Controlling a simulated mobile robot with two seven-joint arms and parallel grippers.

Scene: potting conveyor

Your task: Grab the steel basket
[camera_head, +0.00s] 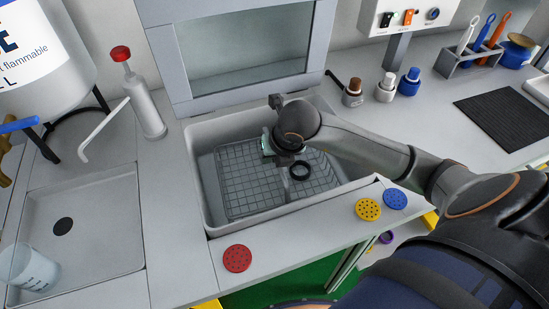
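The steel basket (240,185) is a wire-mesh basket sitting in the grey basin (205,160) in the middle of the counter. My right gripper (285,163) reaches in from the right and is over the basket's middle, pointing down. The wrist and arm cover part of the basket's far right side. The fingertips are small and partly hidden, so I cannot tell whether they are open or touch the basket. A black ring (299,169) shows at the basket beside the gripper. My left gripper is not in view.
Red (237,258), yellow (368,210) and blue (396,199) perforated discs lie along the front edge. A red-topped bottle (143,98) stands left of the basin. Several small bottles (387,87) stand behind my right arm. A window frame (245,90) rises behind the basin.

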